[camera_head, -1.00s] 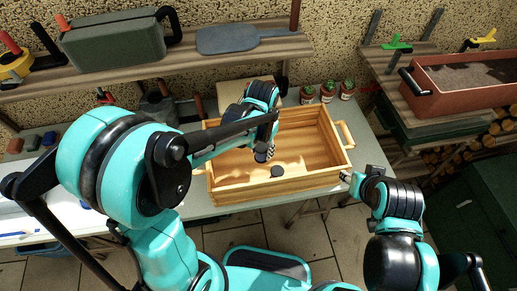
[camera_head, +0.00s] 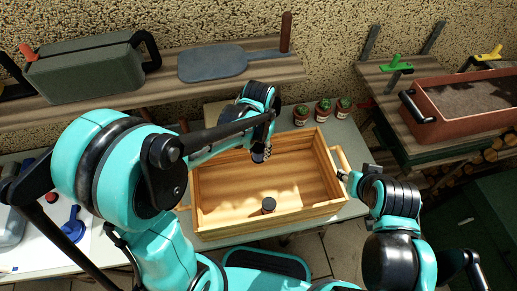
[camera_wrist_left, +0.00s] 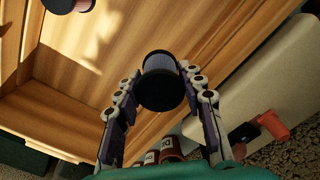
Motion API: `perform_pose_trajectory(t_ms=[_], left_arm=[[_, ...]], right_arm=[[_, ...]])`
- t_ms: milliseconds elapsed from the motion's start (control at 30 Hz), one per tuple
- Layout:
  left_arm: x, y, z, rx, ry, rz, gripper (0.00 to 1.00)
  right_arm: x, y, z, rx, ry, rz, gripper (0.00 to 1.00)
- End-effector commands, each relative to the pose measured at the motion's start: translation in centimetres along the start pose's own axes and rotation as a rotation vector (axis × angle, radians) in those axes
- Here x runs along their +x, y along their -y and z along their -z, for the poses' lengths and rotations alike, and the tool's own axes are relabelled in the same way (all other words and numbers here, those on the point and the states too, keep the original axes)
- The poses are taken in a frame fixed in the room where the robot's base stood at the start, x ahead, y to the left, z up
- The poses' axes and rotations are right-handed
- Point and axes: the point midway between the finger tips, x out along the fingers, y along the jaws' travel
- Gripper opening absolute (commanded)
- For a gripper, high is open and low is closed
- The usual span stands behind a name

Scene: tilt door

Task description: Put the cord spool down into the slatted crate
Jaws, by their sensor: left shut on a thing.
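My left gripper (camera_head: 262,152) is over the back part of the slatted crate (camera_head: 318,212). In the left wrist view its two fingers (camera_wrist_left: 160,92) are shut on a spool (camera_wrist_left: 161,80) with black end discs and a grey winding. This spool cannot be made out in the head view. A second dark-topped spool (camera_head: 268,204) stands on the crate floor near the front wall; it also shows at the upper left of the wrist view (camera_wrist_left: 70,5). My right gripper (camera_head: 342,177) is beside the crate's right handle (camera_head: 342,158); its jaws are too small to judge.
Several potted cacti (camera_head: 322,110) stand behind the crate. A shelf above holds a green toolbox (camera_head: 85,72) and a grey flat paddle (camera_head: 212,64). A red planter (camera_head: 468,105) is on the right. A blue scoop (camera_head: 73,226) lies left. Most of the crate floor is clear.

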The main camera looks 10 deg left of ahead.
Motion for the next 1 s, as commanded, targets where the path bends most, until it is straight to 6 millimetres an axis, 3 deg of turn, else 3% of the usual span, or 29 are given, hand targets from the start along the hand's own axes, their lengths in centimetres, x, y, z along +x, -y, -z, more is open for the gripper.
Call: perform_pose_trajectory(t_ms=[267, 1000], left_arm=[[1.1, 0.0, 0.0, 0.000, 0.000, 0.000, 0.10], [7.9, 0.0, 0.0, 0.000, 0.000, 0.000, 0.10]], right_arm=[[0.8, 0.0, -0.5, 0.000, 0.000, 0.000, 0.40], [5.3, 0.0, -3.8, 0.000, 0.000, 0.000, 0.40]])
